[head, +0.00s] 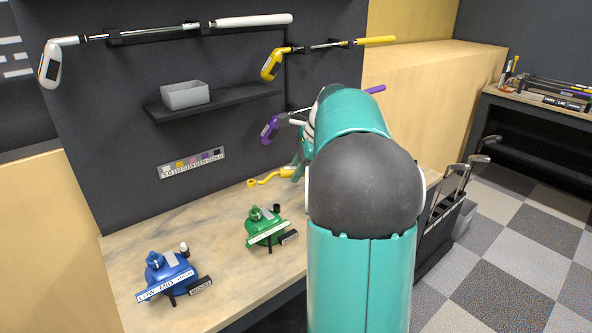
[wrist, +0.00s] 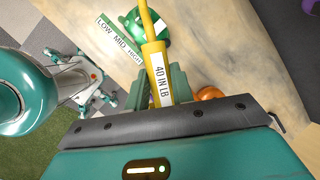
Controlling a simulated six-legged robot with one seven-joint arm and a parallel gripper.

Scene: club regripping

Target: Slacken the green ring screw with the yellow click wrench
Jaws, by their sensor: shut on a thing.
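The yellow click wrench (wrist: 153,32) carries a "40 IN LB" label and is held between the teal fingers of my gripper (wrist: 172,82), which is shut on it. In the head view its bent yellow end (head: 268,179) shows above the bench, left of my arm. The green ring-screw unit (head: 265,226) stands on the bench with a label strip across its front. In the wrist view the green unit (wrist: 130,22) lies under the wrench's far end, with a LOW MID HIGH strip. The head view shows them apart. My arm hides most of my gripper there.
A blue unit (head: 168,276) stands front left on the bench (head: 215,234). White (head: 235,20), yellow (head: 335,44) and purple (head: 270,129) tools hang on the dark wall panel. A grey bin (head: 185,95) sits on a shelf. An orange thing (wrist: 210,93) shows beside my fingers.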

